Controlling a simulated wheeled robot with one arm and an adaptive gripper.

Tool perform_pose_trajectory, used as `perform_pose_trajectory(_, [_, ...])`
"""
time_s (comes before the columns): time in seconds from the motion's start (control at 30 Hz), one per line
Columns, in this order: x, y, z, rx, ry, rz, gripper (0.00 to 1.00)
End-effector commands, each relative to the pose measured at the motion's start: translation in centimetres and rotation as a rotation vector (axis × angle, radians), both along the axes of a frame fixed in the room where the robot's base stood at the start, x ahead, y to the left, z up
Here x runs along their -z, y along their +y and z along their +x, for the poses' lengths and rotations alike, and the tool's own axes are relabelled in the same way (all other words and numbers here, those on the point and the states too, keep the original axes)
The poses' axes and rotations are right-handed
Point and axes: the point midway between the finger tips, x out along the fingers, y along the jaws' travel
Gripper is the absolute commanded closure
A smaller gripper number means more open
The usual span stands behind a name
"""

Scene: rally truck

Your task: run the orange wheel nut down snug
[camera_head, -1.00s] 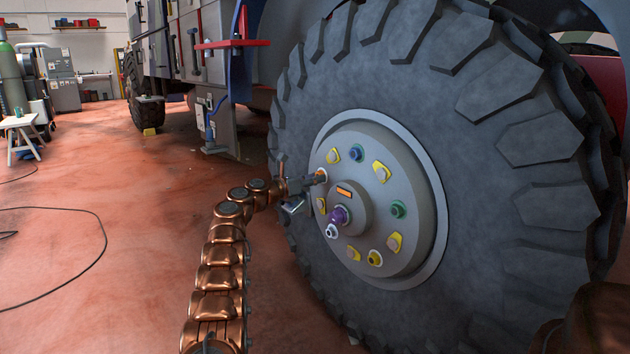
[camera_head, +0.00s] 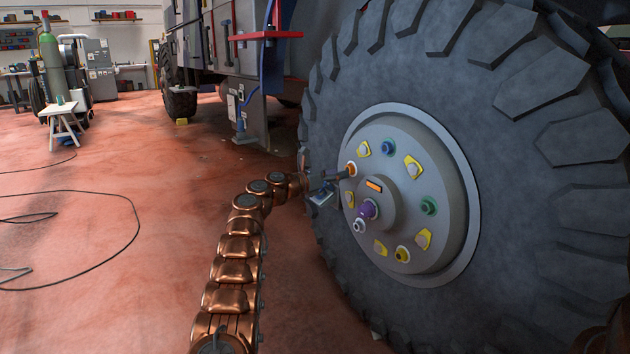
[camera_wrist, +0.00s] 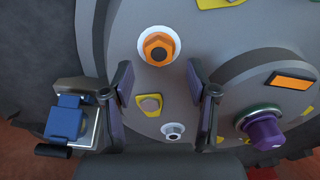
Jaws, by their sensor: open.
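The orange wheel nut (camera_head: 351,169) sits on the upper left of the truck wheel's grey hub (camera_head: 437,190). In the wrist view the orange nut (camera_wrist: 158,47) shows in full, with a pale ring around it. My gripper (camera_head: 344,174) is at the left side of the hub, close to the nut. In the wrist view my gripper (camera_wrist: 159,68) is open and empty, its two dark fingers spread. The nut appears between and just above the fingertips there. I cannot tell the remaining distance to it, or how tightly the nut sits.
The hub also carries a blue nut (camera_head: 388,147), a green nut (camera_head: 428,205), a white-ringed nut (camera_head: 358,226), a purple part (camera_head: 369,209) and several yellow-marked studs. The large tyre (camera_head: 530,160) surrounds it. A cable (camera_head: 110,262) lies on the open floor at left.

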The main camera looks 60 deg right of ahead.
Motion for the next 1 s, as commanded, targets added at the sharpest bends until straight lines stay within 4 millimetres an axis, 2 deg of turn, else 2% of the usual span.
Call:
perform_pose_trajectory(0.7, [0.1,6.3,3.8,-0.002,0.000,0.000,0.42])
perform_pose_trajectory(1.0, [0.1,7.4,4.2,0.000,0.001,0.000,0.42])
